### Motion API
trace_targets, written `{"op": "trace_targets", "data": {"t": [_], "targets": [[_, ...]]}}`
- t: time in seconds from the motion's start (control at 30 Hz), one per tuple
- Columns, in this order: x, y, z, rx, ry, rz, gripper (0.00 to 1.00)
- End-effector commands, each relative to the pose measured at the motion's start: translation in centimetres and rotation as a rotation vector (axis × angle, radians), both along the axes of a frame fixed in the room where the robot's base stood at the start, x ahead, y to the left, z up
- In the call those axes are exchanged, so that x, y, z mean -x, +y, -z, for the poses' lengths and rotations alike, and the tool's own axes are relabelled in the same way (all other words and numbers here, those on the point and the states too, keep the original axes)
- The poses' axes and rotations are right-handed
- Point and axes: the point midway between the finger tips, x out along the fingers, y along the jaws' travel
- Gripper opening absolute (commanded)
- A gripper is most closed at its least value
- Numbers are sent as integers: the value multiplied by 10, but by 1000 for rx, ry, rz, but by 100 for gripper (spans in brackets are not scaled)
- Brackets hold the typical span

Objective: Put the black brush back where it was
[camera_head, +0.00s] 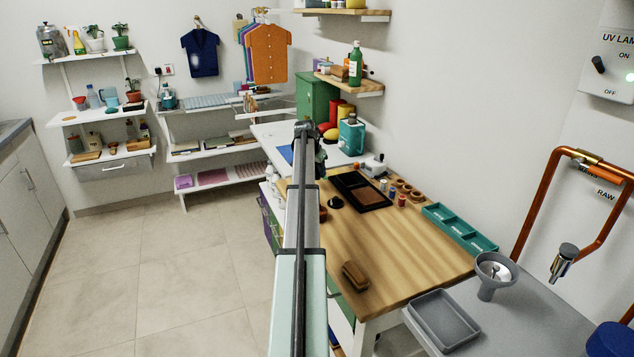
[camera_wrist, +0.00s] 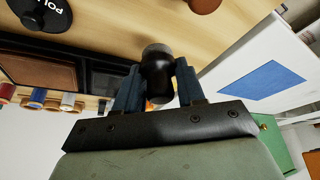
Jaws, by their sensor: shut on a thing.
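My gripper (camera_wrist: 158,72) is shut on a dark, rounded thing that looks like the black brush (camera_wrist: 157,57), held between its two blue-grey fingers. Its bristles cannot be made out. In the head view my gripper (camera_head: 320,158) is at the far end of my arm, over the back left of the wooden worktop (camera_head: 400,240), partly hidden by the arm. A black tray (camera_head: 345,181) with compartments, one brown inside, lies to its right; it also shows in the wrist view (camera_wrist: 98,66). A brown brush (camera_head: 355,275) lies near the worktop's front left edge.
A black polish tin (camera_head: 335,201) lies beside the tray. Several thread spools (camera_head: 402,199), a teal tray (camera_head: 460,227) and a small sewing-machine-like item (camera_head: 373,165) are near. A white table with a blue sheet (camera_head: 286,153) adjoins behind. The worktop's middle is clear.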

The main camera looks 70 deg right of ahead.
Motion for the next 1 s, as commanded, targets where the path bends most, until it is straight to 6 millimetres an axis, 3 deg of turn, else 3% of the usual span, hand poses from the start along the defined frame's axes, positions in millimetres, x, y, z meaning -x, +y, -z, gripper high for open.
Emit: {"op": "trace_targets", "data": {"t": [0.43,0.87,0.9,1.0], "targets": [[0,0,43,0,0,0,14],[0,0,48,0,0,-1,14],[0,0,48,0,-1,0,43],[0,0,48,0,-1,0,52]]}}
